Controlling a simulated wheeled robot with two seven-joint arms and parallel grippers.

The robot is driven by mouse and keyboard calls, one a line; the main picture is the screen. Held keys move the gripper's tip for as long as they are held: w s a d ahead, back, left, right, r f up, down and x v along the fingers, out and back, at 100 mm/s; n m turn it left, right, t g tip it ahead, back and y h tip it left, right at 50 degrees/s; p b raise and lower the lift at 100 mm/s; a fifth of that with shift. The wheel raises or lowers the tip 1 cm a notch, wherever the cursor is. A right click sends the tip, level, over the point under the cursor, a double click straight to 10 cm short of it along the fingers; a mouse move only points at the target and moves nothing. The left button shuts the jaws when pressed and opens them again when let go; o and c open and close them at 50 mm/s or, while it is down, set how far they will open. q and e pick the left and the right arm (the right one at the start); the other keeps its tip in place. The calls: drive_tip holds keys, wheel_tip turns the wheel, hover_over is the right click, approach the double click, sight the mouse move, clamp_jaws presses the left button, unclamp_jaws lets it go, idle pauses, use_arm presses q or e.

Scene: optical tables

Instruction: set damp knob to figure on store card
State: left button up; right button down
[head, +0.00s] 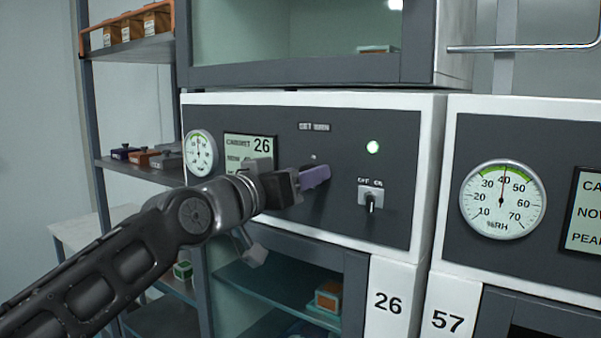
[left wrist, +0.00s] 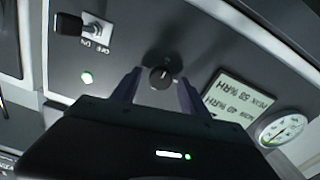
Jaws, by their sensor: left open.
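A dark round knob (left wrist: 161,77) with a pale pointer mark sits on the dark panel of cabinet 26 (head: 345,225). My left gripper (head: 314,177) is open in front of the panel. In the left wrist view its two purple fingers stand on either side of the knob; whether they touch it I cannot tell. In the head view the gripper hides the knob, below a "SET" label (head: 314,127). My right gripper is not in view.
An OFF/ON switch (head: 371,198) and a lit green lamp (head: 373,147) are right of the gripper. A round gauge (head: 201,153) is at left. Cabinet 57's gauge (head: 503,199) is at right. Shelves with small boxes (head: 145,158) stand at left. A glass door (head: 295,275) lies below.

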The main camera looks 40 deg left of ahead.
use_arm(q)
clamp_jaws()
idle(0.5)
